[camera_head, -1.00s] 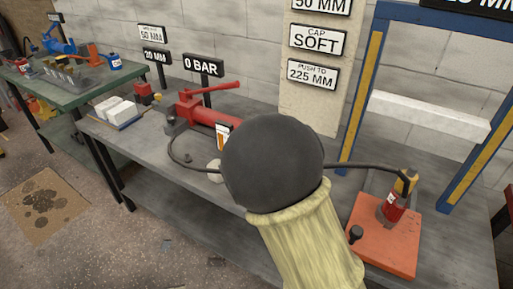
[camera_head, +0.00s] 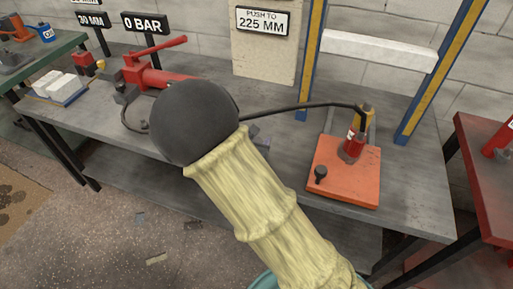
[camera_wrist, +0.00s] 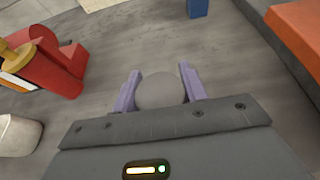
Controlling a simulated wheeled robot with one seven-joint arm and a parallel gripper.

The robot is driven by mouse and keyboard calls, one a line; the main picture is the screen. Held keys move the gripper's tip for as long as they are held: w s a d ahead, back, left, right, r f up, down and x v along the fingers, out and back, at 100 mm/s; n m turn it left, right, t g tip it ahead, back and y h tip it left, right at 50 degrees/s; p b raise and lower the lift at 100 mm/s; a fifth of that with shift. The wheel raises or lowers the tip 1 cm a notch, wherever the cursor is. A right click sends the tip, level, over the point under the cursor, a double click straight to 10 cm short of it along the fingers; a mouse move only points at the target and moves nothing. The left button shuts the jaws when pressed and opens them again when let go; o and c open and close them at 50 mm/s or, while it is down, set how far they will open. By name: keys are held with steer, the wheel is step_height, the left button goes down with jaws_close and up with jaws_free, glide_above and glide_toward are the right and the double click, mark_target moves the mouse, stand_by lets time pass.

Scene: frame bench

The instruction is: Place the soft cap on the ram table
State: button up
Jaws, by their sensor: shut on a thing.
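In the wrist view, my gripper (camera_wrist: 158,82) is shut on a rounded grey piece (camera_wrist: 160,92), which I take to be the soft cap. It sits between the two purple fingers, above the grey bench. The orange plate also shows at the wrist view's upper right (camera_wrist: 302,28).
A red hand pump (camera_head: 150,77) lies on the bench (camera_head: 285,95), and a black hose (camera_head: 290,108) runs to the ram. A blue-and-yellow frame with a white crossbeam (camera_head: 380,50) stands behind the plate. A whitish rounded piece (camera_wrist: 18,135) is near the pump.

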steer(key=shift+f+b, duration=0.35)
steer(key=shift+f, duration=1.35)
steer(key=shift+f, duration=0.15)
steer(key=o, duration=1.1)
steer(key=shift+c, duration=0.2)
steer(key=shift+r, duration=0.25)
steer(key=p+v, duration=0.2)
steer(key=v, duration=1)
steer(key=shift+f, duration=0.15)
